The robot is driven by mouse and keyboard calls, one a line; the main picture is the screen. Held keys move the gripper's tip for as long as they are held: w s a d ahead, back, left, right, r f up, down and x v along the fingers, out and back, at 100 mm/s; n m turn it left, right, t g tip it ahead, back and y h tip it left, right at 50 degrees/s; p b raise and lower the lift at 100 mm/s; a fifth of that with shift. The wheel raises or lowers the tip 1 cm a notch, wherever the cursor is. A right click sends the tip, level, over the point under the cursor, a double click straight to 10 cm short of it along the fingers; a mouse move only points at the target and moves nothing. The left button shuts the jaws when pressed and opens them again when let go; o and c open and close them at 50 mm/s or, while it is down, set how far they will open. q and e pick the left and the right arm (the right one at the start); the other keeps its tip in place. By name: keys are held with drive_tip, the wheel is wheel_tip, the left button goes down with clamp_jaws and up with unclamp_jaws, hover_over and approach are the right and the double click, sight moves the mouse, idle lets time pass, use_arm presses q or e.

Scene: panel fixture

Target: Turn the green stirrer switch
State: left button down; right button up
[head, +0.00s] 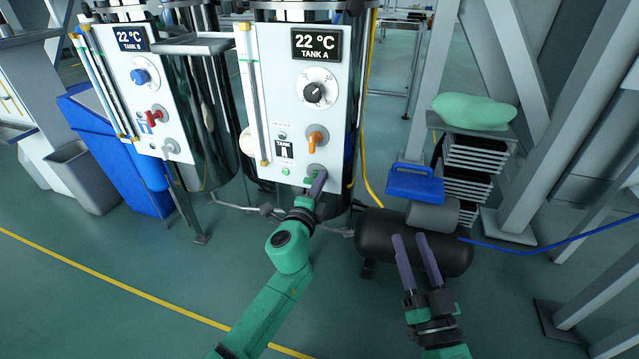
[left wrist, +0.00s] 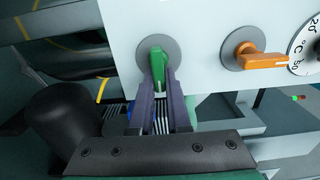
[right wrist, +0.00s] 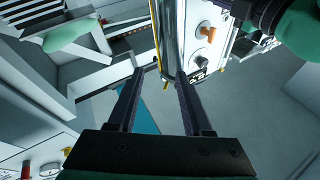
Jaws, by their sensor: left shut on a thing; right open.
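The green stirrer switch (left wrist: 157,66) sits on a round grey plate low on the Tank A panel (head: 338,60). In the left wrist view its handle points down the picture, between my left fingers. My left gripper (head: 318,183) is shut on this switch, and its fingers hide part of the handle in the head view. My left gripper also shows in the left wrist view (left wrist: 160,90). My right gripper (head: 414,240) is open and empty in front of the black compressor tank, apart from the panel; it also shows in the right wrist view (right wrist: 159,75).
An orange switch (head: 316,138) and a black dial (head: 313,92) are above the green switch. The Tank B panel (head: 140,90) stands to the left. A black compressor (head: 375,238) stands on the floor at right, below a blue box (head: 414,184).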

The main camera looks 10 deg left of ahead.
use_arm(q)
drive_tip(key=shift+f, duration=0.1)
drive_tip(key=c, duration=0.9)
unclamp_jaws()
use_arm(e)
drive_tip(key=shift+s+f, duration=0.15)
drive_tip(key=shift+f, duration=0.1)
drive_tip(key=shift+f, duration=0.1)
use_arm(q)
drive_tip(key=shift+s, duration=0.1)
drive_tip(key=shift+s, duration=0.25)
use_arm(e)
drive_tip(key=s+a+f+g+p, duration=0.1)
drive_tip(key=s+f+g, duration=0.3)
drive_tip(key=f, duration=0.7)
use_arm(q)
drive_tip(key=s, duration=0.9)
drive_tip(key=s+a, duration=0.1)
drive_tip(key=s, duration=0.4)
use_arm(e)
wheel_tip(320, 180, up, 6)
drive_tip(key=w+t, duration=0.2)
drive_tip(key=w, duration=0.1)
drive_tip(key=shift+d+r, duration=0.2)
drive_tip(key=shift+d, duration=0.1)
